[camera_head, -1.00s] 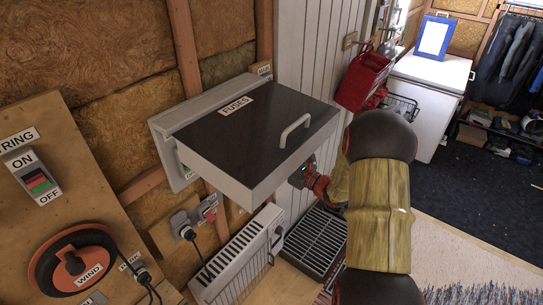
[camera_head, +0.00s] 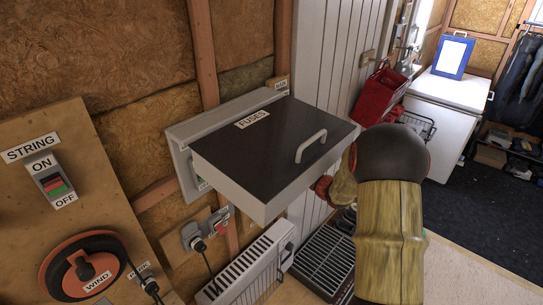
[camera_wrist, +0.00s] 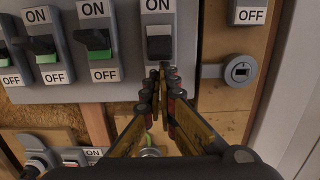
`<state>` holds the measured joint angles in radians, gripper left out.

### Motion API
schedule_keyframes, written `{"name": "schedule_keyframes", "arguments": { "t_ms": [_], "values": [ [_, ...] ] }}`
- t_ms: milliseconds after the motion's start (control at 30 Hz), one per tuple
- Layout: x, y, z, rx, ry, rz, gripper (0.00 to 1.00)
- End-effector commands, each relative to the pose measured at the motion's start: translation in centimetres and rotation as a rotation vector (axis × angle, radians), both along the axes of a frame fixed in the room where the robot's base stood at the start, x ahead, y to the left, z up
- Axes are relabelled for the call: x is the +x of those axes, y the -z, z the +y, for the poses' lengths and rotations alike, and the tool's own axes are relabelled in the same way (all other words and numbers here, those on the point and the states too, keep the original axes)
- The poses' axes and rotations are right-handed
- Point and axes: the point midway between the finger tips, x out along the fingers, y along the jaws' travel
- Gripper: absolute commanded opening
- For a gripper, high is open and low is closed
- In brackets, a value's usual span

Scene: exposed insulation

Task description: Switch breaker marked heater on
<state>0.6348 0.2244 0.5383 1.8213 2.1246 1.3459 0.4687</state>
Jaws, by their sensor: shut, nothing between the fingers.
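The fuse box (camera_head: 178,135) is on the wall in the head view. Its dark lid (camera_head: 275,145), labelled FUSES, is raised and hides the breakers there. In the wrist view, a row of breakers on a grey panel (camera_wrist: 75,93) has ON above and OFF below. Three black levers, such as this one (camera_wrist: 97,42), show green beneath. The rightmost breaker (camera_wrist: 160,44) shows a black lever without green, and its lower part is covered. My gripper (camera_wrist: 164,78) is shut and empty, its tips just below that lever; contact is unclear. No heater marking is legible.
A white radiator (camera_head: 245,268) stands below the box. A red container (camera_head: 380,95) hangs beyond the lid. Sockets (camera_head: 203,230) are low on the wall.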

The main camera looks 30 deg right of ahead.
Motion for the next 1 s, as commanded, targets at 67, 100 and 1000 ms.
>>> {"name": "schedule_keyframes", "arguments": {
  "t_ms": [67,100,1000],
  "values": [
    [0.00,0.00,0.01,0.000,0.000,0.001,0.00],
    [-0.01,-0.03,0.01,-0.001,0.000,0.002,0.00],
    [-0.67,-0.93,-0.23,-0.044,-0.001,0.120,0.00]
  ]
}}
